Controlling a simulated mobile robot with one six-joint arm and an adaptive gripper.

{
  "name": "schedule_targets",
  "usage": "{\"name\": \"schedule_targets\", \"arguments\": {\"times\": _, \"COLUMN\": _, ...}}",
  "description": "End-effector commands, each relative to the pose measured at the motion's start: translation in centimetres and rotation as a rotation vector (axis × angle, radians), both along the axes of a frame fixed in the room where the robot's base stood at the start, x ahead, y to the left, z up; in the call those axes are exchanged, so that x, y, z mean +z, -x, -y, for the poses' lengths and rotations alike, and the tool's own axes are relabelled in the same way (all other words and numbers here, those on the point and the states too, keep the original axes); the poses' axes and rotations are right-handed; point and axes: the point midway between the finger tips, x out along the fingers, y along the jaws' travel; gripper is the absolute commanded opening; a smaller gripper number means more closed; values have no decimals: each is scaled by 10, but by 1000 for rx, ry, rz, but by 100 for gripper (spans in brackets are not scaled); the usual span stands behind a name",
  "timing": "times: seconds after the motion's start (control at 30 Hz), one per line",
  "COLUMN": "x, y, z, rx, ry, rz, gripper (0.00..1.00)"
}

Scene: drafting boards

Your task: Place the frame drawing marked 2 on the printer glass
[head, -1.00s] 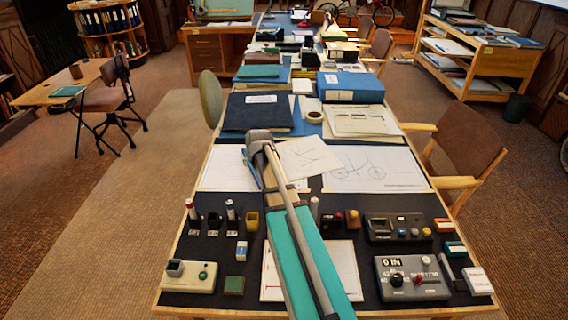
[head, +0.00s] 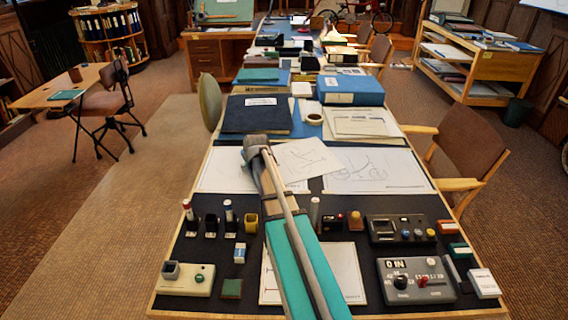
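A loose cream sheet with a line drawing (head: 305,158) is tilted across the inner edges of two larger sheets, near the end of my arm. The right-hand one is a bicycle drawing (head: 374,171). Another white sheet with a drawing (head: 343,268) lies under my arm at the near end of the table. I cannot read a 2 on any sheet. My gripper (head: 257,146) is at the far end of my arm, at the loose sheet's left edge. Its fingers are hidden, so I cannot tell whether it holds the sheet. I cannot identify the printer glass.
A grey control box (head: 416,281) and a dark device (head: 398,229) stand at the near right. Several stamps and small blocks stand at the near left, beside a pale box (head: 186,279). Binders, including a blue one (head: 351,90), crowd the table farther back. A chair (head: 465,160) stands at right.

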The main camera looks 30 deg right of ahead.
Motion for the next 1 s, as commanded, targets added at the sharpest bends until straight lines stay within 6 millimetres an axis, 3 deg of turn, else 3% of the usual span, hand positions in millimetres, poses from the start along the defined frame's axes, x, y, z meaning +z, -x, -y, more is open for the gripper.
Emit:
{"name": "schedule_targets", "arguments": {"times": 0.1, "x": 0, "y": 0, "z": 0, "rx": 0, "ry": 0, "rz": 0, "gripper": 61}}
{"name": "schedule_targets", "arguments": {"times": 0.43, "x": 0, "y": 0, "z": -1, "rx": 1, "ry": 1, "rz": 0, "gripper": 0}}
{"name": "schedule_targets", "arguments": {"times": 1.0, "x": 3, "y": 0, "z": -1, "rx": 1, "ry": 0, "rz": 0, "gripper": 0}}
